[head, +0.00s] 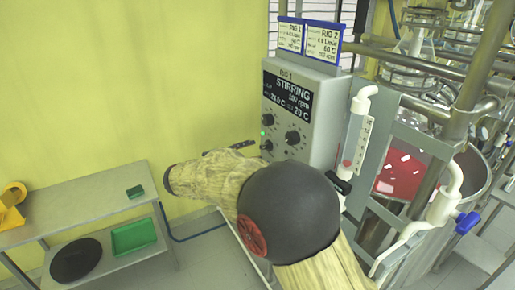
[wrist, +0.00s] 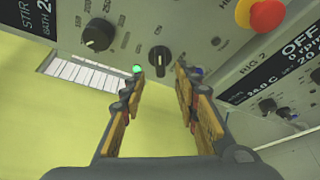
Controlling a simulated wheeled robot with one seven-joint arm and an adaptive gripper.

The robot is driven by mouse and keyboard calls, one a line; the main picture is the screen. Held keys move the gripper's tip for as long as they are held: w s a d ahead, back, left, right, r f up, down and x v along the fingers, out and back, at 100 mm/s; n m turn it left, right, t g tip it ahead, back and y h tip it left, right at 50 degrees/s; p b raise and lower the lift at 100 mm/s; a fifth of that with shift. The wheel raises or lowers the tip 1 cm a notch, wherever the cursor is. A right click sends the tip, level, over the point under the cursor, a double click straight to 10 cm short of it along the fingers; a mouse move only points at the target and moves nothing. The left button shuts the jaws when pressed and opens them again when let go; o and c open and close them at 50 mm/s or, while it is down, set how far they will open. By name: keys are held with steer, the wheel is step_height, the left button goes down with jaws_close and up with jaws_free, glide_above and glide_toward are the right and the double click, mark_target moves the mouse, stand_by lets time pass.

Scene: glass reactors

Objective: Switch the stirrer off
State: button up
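The RIG 1 control box (head: 323,100) stands at the middle of the head view. Its display (head: 287,94) reads STIRRING, with an rpm figure and temperatures. Several black knobs are on its face. A small green light (head: 263,133) glows at its left side, just above a low black knob (head: 267,145). In the wrist view that light (wrist: 138,69) shows by the left fingertip, and a black knob with a pale pointer line (wrist: 160,57) lies just beyond the gap between my fingers. My gripper (wrist: 159,73) is open and empty. Contact with the knob cannot be told.
A red and yellow button (wrist: 262,14) and a blue light (wrist: 196,71) are near the right finger. The RIG 2 panel (wrist: 292,62) reads OFF. Glassware and pipes (head: 460,100) stand right of the box. A low shelf (head: 80,205) stands at the left.

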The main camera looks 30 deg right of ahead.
mark_target(262, 148)
steer(key=x, duration=0.5)
steer(key=shift+s+d, duration=0.1)
steer(key=shift+d, duration=0.05)
steer(key=c, duration=0.3)
steer(key=shift+r, duration=0.1)
steer(key=c, duration=0.4)
jaws_close()
